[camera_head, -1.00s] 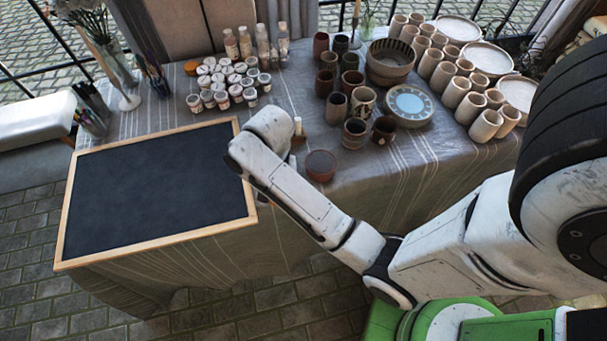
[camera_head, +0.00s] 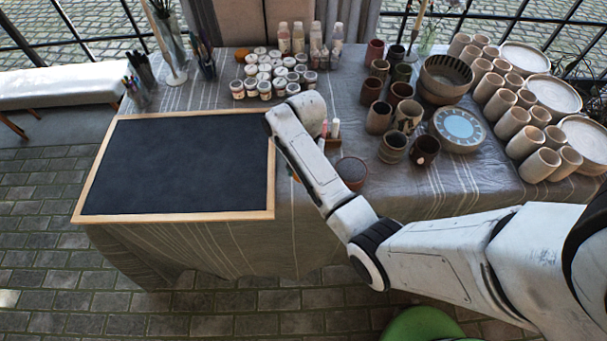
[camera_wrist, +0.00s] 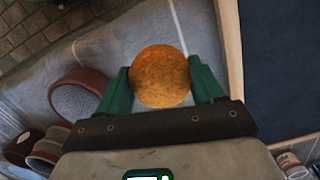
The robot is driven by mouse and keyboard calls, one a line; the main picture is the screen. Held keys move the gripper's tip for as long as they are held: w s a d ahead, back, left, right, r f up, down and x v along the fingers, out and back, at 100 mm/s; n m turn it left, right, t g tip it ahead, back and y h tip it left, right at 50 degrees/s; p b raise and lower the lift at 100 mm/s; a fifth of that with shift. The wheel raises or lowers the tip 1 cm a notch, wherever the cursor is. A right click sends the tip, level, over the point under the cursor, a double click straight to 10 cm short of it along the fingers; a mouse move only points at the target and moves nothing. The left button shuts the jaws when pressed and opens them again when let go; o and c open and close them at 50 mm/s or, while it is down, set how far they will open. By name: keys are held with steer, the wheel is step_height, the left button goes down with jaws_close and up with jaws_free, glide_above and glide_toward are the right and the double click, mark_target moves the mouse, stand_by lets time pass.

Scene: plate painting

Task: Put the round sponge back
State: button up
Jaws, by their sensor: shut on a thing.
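The round sponge (camera_wrist: 161,76) is an orange-brown ball in the wrist view. My gripper (camera_wrist: 163,82) is shut on it, with one green finger on each side. It is over the grey striped tablecloth, between a dark board's wooden frame and a round brown dish (camera_wrist: 80,96) with a speckled grey inside. In the head view my arm's white end is beside the board's right edge and hides the sponge and most of the gripper. The dish (camera_head: 352,171) stands to the right of the arm there.
The framed dark board (camera_head: 180,165) covers the left of the table. Paint jars (camera_head: 265,88) and bottles stand behind the arm. Cups (camera_head: 378,117), bowls and a blue-centred plate (camera_head: 459,128) crowd the right. Bare cloth (camera_head: 445,190) shows at the front right.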

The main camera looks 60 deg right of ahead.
steer(key=shift+w+d+f, duration=0.45)
steer(key=shift+f, duration=1.8)
steer(key=shift+f, duration=0.1)
steer(key=o, duration=1)
